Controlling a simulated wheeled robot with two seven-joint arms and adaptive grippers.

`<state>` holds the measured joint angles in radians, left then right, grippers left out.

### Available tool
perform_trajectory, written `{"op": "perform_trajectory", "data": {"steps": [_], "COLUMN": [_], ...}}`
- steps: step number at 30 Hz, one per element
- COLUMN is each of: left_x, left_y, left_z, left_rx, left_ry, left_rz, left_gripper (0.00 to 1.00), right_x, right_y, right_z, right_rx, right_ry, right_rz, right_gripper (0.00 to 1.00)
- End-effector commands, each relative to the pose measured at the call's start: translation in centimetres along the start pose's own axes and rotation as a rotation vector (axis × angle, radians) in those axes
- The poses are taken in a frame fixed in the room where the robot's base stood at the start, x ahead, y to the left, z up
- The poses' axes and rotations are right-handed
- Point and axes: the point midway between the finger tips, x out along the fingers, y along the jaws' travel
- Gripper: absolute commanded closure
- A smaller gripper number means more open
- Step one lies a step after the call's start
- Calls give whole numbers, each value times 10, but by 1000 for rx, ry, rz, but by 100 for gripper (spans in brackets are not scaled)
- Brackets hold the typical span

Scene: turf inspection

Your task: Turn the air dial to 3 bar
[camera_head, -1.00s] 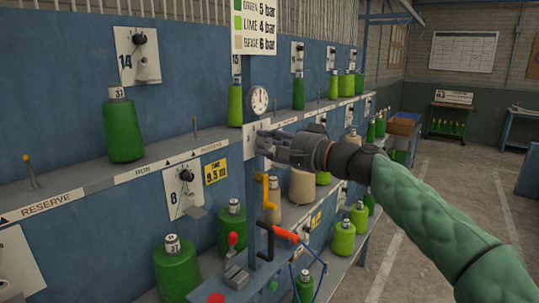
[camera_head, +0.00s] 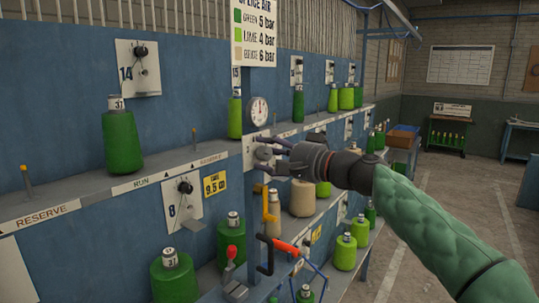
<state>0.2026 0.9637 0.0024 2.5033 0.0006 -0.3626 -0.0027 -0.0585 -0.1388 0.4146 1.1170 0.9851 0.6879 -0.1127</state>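A round white air gauge (camera_head: 258,111) is mounted on the blue post below the splice air sign (camera_head: 254,32). Its needle points about straight up; the numbers are too small to read. Below it, a pale plate (camera_head: 249,158) carries the grey air dial (camera_head: 264,154). My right gripper (camera_head: 266,154) reaches in from the right at the dial. Its fingers look spread, one above and one below the dial. I cannot tell whether they touch it. My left gripper is not in view.
A yellow hook (camera_head: 270,205), a black hook (camera_head: 265,254) and an orange-handled tool (camera_head: 287,247) are on or near the post below the dial. Green yarn cones (camera_head: 123,135) stand on the shelves at both sides. The floor at the right is clear.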

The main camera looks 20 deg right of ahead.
Motion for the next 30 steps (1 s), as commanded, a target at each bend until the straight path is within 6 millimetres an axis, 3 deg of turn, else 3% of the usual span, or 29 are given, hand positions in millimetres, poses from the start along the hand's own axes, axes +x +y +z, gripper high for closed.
{"op": "perform_trajectory", "data": {"steps": [10, 24, 30], "left_x": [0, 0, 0], "left_y": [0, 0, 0], "left_z": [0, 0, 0], "left_rx": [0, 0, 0], "left_ry": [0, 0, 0], "left_rz": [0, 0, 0], "left_gripper": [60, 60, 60], "right_x": [-12, -98, -116], "right_y": [0, 0, 1], "right_z": [0, -1, 0], "right_rx": [0, 0, 1], "right_ry": [-1, 3, 0], "right_rz": [0, 1, 1], "right_gripper": [42, 42, 42]}}
